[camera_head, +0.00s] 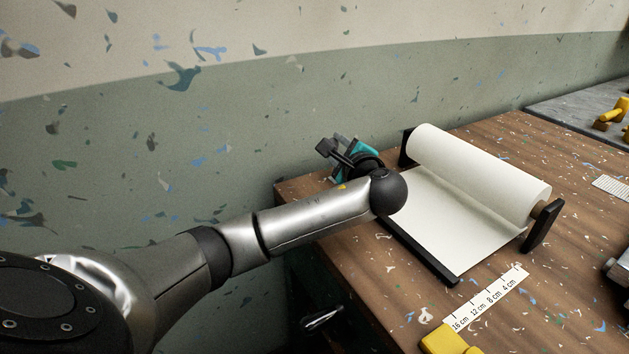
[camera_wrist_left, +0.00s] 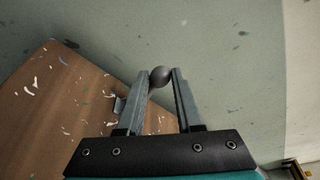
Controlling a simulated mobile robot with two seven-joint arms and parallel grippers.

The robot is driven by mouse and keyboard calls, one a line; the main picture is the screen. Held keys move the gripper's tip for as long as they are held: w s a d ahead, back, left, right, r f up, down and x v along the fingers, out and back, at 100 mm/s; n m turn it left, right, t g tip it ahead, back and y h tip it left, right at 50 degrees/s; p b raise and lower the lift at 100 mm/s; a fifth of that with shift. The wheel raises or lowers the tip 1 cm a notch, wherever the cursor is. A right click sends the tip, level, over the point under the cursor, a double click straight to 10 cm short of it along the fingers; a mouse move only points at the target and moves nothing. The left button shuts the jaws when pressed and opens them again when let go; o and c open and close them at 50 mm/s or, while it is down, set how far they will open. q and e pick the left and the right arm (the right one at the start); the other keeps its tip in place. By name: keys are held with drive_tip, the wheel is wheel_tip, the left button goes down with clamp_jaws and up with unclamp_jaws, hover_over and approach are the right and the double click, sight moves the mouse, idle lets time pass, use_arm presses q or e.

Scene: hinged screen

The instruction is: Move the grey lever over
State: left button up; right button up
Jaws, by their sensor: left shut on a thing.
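My left gripper (camera_head: 336,148) is at the far left corner of the wooden table, partly hidden behind my own forearm and wrist in the head view. In the left wrist view its two fingers (camera_wrist_left: 161,76) are closed on a round dark grey knob (camera_wrist_left: 159,75), which looks like the end of the grey lever. The lever's shaft and base are hidden. The knob sits between the fingertips, with the green wall behind. My right gripper is not in view.
A white paper roll (camera_head: 480,172) on a black-ended holder stands on the table (camera_head: 385,290), right of my left wrist. A marked strip (camera_head: 490,298) and a yellow object (camera_head: 445,341) lie at the front. The wall (camera_head: 150,150) is close behind.

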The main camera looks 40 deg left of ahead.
use_arm(q)
drive_tip(key=shift+c, duration=0.3)
drive_tip(key=shift+s+f, duration=0.1)
drive_tip(key=shift+f, duration=0.05)
drive_tip(key=shift+s+a+f+p, duration=0.25)
drive_tip(key=shift+s+f+p, duration=0.2)
drive_tip(key=shift+s, duration=0.35)
drive_tip(key=shift+a, duration=0.1)
drive_tip(key=shift+s+a+f, duration=0.3)
drive_tip(key=shift+s+f, duration=0.4)
drive_tip(key=shift+f, duration=0.1)
drive_tip(key=shift+c, duration=0.2)
